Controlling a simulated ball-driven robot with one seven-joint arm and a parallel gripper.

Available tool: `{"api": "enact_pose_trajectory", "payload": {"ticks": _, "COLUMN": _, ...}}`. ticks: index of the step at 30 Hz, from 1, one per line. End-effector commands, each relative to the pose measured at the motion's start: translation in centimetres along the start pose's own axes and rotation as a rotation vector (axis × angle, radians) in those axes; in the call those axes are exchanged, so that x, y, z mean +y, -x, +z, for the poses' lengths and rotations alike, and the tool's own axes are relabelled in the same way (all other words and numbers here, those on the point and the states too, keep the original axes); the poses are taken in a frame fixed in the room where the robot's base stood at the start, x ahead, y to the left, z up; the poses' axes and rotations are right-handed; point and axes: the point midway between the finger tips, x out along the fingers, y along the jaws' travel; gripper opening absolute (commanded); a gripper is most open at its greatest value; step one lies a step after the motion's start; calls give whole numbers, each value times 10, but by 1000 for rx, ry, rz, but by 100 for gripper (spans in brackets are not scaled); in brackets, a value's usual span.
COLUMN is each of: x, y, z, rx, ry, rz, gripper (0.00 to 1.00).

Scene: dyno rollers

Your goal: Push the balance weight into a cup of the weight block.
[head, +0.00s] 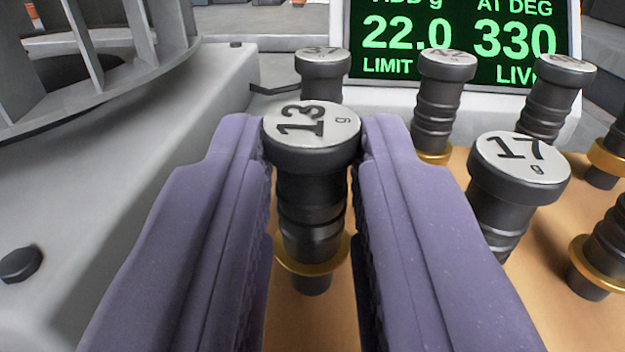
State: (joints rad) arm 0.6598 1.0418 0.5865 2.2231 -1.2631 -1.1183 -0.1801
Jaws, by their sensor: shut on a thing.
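The balance weight (312,205) is a dark ribbed cylinder with a pale top marked 13 g. It stands upright in the middle of the head view. My gripper (312,150) is shut on it, one purple finger on each side just under its cap. A brass ring (312,264) shows around its lower part, with a short dark end below. I cannot tell whether that end is seated in a cup or held above the surface. The tan surface (440,185) under the weights may be the weight block; the fingers hide much of it.
A 17 g weight (518,190) stands close to the right finger. Several similar weights stand behind and at the right edge. A display (460,40) reads 22.0 and 330. A grey housing (130,170) with a vaned wheel (90,70) fills the left.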

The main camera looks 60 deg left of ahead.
Motion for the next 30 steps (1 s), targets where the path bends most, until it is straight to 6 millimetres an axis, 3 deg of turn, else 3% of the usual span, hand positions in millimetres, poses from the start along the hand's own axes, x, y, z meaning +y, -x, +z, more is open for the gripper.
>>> {"api": "enact_pose_trajectory", "payload": {"ticks": 14, "x": 0, "y": 0, "z": 8, "rx": 0, "ry": 0, "rz": 0, "gripper": 0}}
{"api": "enact_pose_trajectory", "payload": {"ticks": 15, "x": 0, "y": 0, "z": 7, "rx": 0, "ry": 0, "rz": 0, "gripper": 29}}
{"api": "enact_pose_trajectory", "payload": {"ticks": 18, "x": 0, "y": 0, "z": 7, "rx": 0, "ry": 0, "rz": 0, "gripper": 52}}
{"api": "enact_pose_trajectory", "payload": {"ticks": 26, "x": 0, "y": 0, "z": 7, "rx": 0, "ry": 0, "rz": 0, "gripper": 54}}
{"api": "enact_pose_trajectory", "payload": {"ticks": 30, "x": 1, "y": 10, "z": 6, "rx": -1, "ry": 0, "rz": 2, "gripper": 54}}
